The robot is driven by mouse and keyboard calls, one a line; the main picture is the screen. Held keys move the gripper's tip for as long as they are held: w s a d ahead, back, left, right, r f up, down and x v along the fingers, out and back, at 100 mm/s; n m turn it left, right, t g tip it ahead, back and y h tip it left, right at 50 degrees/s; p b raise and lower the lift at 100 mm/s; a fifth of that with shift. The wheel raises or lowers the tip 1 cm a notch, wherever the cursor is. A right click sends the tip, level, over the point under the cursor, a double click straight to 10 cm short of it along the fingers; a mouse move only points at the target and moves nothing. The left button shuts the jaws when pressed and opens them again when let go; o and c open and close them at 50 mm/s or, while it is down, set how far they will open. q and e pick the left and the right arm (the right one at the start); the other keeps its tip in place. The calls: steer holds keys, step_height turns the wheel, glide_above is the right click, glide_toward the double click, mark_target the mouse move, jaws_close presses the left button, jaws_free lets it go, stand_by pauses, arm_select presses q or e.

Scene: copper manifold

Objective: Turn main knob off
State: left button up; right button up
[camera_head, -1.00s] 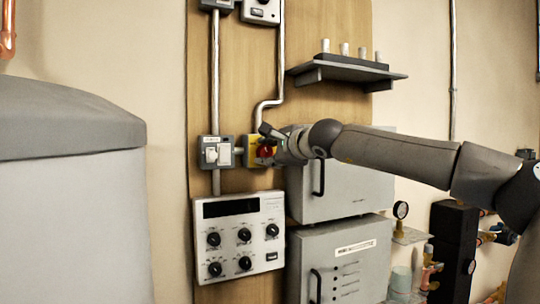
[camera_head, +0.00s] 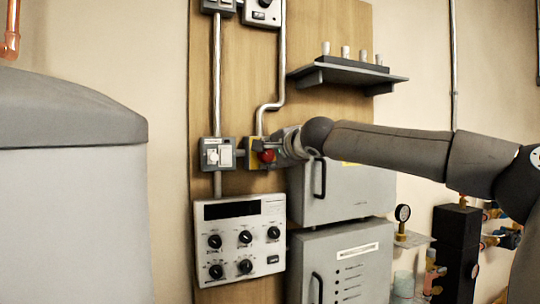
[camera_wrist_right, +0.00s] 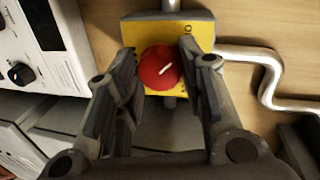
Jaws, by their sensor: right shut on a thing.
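The main knob (camera_wrist_right: 160,67) is red and round with a white line on its face, on a yellow plate (camera_wrist_right: 188,30) fixed to the wooden panel. The white line lies slanted in the right wrist view. In the head view the red knob (camera_head: 267,156) shows at the left end of my right arm. My right gripper (camera_wrist_right: 160,62) has a finger on each side of the knob and is shut on it. In the head view my right gripper (camera_head: 268,147) partly covers the yellow plate. My left gripper is not in view.
A switch box (camera_head: 217,154) is left of the knob. Below is a panel with several black dials (camera_head: 241,213). Grey cabinets (camera_head: 340,192) and a shelf (camera_head: 345,74) are to the right. A metal pipe (camera_head: 281,70) runs down to the plate.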

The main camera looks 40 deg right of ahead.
steer(key=o, duration=1)
steer(key=v, duration=1.2)
steer(key=shift+f, duration=0.1)
